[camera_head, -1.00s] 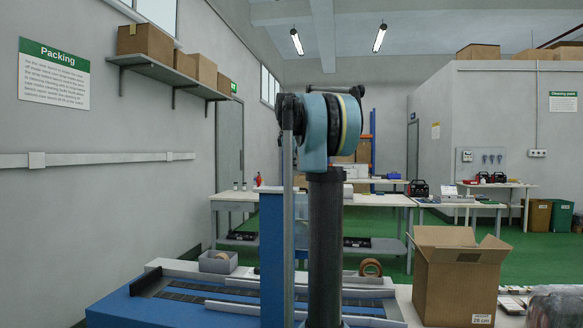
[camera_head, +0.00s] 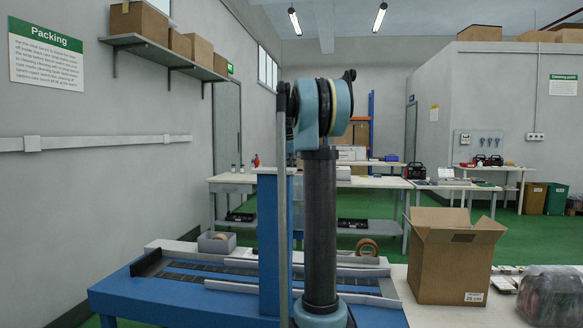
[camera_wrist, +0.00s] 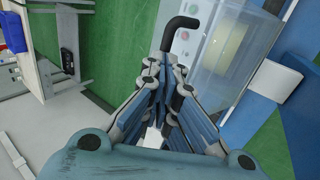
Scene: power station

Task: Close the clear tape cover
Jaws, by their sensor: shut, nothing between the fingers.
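The clear tape cover (camera_wrist: 225,50) is a see-through box-like panel at the upper right in the wrist view. A red and a green button and a pale patch show near or through it. A black hooked handle (camera_wrist: 182,32) stands beside its left edge, just beyond my fingertips. My gripper (camera_wrist: 166,78) is shut and empty, its fingers pointing up toward the handle. I cannot tell whether the fingers touch the handle. In the head view the blue taping machine (camera_head: 125,297) stands in front, and my arm hides most of the cover area and my gripper.
An open cardboard box (camera_head: 450,265) stands on the bench to the right, with a plastic-wrapped item (camera_head: 550,293) beside it. A grey bin (camera_head: 217,242) and a brown tape roll (camera_head: 367,247) sit behind the machine. Green floor lies beyond.

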